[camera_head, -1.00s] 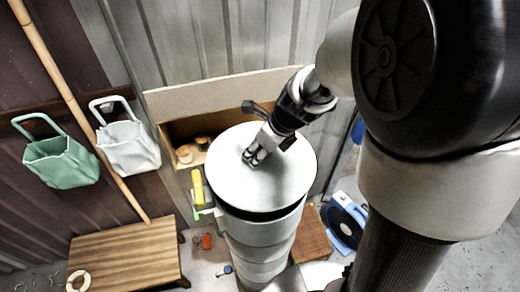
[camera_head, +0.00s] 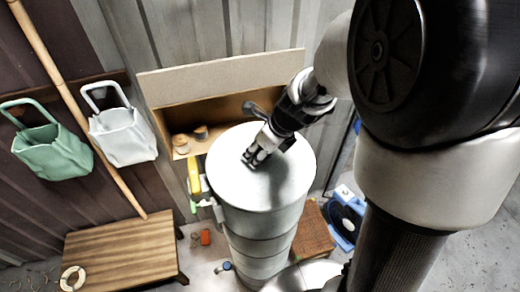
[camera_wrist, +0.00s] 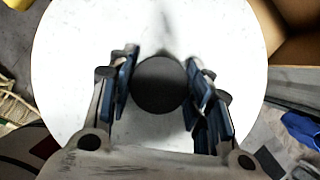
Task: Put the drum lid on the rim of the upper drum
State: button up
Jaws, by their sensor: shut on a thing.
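The drum lid (camera_head: 290,180) is a round pale disc over the top of the upper drum (camera_head: 262,222), a grey cylinder at the top of a stack. In the head view no dark gap shows between lid and rim. The far side of the rim is hidden. My gripper (camera_head: 252,158) is above the middle of the lid, shut on its dark round knob. The wrist view shows the knob (camera_wrist: 159,84) between the two fingers, with the white lid (camera_wrist: 75,40) filling most of the picture.
An open wooden box (camera_head: 228,108) with small round items stands behind the drum. A wooden table (camera_head: 122,250) is at the lower left. Green (camera_head: 50,155) and white (camera_head: 124,140) bags hang on the wall. A blue device (camera_head: 345,215) lies on the right.

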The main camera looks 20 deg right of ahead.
jog(key=o, duration=1.6)
jog(key=shift+o, duration=0.2)
jog(key=v, duration=1.2)
jog(key=s+a+f+n+b, duration=0.1)
jog(key=s+f+n+b, duration=0.1)
jog(key=n, duration=0.3)
jog(key=s+a+f+n+b, duration=0.1)
jog(key=s+f+n+b, duration=0.1)
jog(key=s+n+b, duration=0.2)
jog(key=s+a+f+n+h+b, duration=0.1)
jog(key=s+f+n+b, duration=0.1)
jog(key=n, duration=0.4)
jog(key=shift+s+f+b, duration=0.1)
jog(key=shift+s+b, duration=0.4)
jog(key=shift+s, duration=0.35)
jog(key=s+f+n+h+b, duration=0.1)
jog(key=s+f+n+b, duration=0.5)
jog(key=n, duration=0.8)
jog(key=shift+s+d+f+t+h, duration=0.25)
jog(key=shift+s+f+t+h, duration=0.1)
jog(key=shift+s, duration=0.5)
